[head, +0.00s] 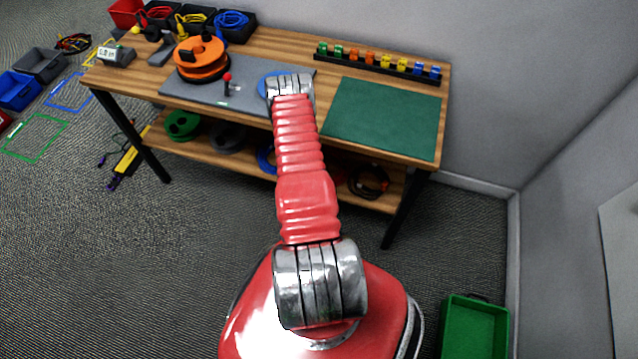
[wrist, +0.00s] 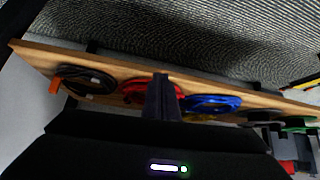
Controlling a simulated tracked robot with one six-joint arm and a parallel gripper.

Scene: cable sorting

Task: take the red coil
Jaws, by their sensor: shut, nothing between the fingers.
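The red coil (wrist: 136,91) lies on the wooden lower shelf (wrist: 40,58) in the wrist view, partly covered by my gripper (wrist: 161,80). My gripper's dark fingers are together with nothing between them, and they show in front of the coil's right side. I cannot tell whether they touch it.
A blue coil (wrist: 213,103) lies right of the red one, and a black cable with an orange end (wrist: 85,81) lies left. In the head view, the workbench top (head: 385,80) overhangs the shelf, a table leg (head: 403,208) stands right, and a green bin (head: 475,328) sits on the floor.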

